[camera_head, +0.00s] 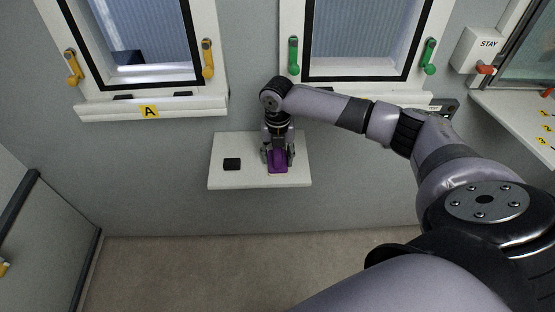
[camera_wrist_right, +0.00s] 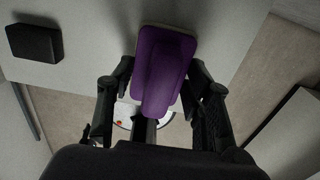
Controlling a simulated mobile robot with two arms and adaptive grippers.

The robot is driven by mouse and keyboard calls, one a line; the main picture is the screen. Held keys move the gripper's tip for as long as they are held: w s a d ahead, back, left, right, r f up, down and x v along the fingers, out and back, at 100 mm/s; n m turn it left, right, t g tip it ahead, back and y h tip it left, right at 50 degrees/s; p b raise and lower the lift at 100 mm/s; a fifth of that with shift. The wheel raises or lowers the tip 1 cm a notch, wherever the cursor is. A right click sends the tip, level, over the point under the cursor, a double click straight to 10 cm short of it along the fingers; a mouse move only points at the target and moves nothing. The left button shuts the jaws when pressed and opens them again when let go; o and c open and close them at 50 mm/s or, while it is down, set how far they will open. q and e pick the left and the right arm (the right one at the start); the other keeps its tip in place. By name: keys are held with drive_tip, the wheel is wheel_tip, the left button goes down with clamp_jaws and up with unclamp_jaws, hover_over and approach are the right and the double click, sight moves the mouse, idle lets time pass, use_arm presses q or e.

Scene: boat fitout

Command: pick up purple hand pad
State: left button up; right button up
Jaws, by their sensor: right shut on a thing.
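The purple hand pad (camera_head: 278,167) is at the right part of a small white wall shelf (camera_head: 230,182). It also shows in the right wrist view (camera_wrist_right: 164,68) as a purple block with a raised narrower grip. My right gripper (camera_head: 278,157) reaches down over the pad and is shut on it, with a finger on each side; the fingers also show in the wrist view (camera_wrist_right: 158,90). Whether the pad still touches the shelf I cannot tell. My left gripper is in neither view.
A black block (camera_head: 232,164) lies on the shelf left of the pad. Above are two windows with yellow handles (camera_head: 208,58) and green handles (camera_head: 293,55); a label A (camera_head: 149,112) is under the left one. A STAY box (camera_head: 480,48) and a counter (camera_head: 515,112) are at the right.

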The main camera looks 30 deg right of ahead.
sight(278, 155)
drive_tip(key=shift+r+b, duration=0.2)
drive_tip(key=shift+b, duration=0.1)
drive_tip(key=shift+s+a+r, duration=0.1)
drive_tip(key=shift+r, duration=0.25)
drive_tip(key=r+b, duration=0.1)
drive_tip(key=r, duration=0.5)
drive_tip(key=shift+s+a+b, duration=0.1)
drive_tip(key=shift+s+b, duration=0.1)
drive_tip(key=shift+b, duration=0.15)
drive_tip(key=s+a+b, duration=0.1)
drive_tip(key=s+a, duration=0.4)
drive_tip(key=s, duration=0.3)
drive_tip(key=s+a+b, duration=0.1)
drive_tip(key=s+a, duration=0.4)
drive_tip(key=s, duration=0.3)
drive_tip(key=shift+s, duration=0.2)
drive_tip(key=o, duration=0.7)
drive_tip(key=c, duration=0.5)
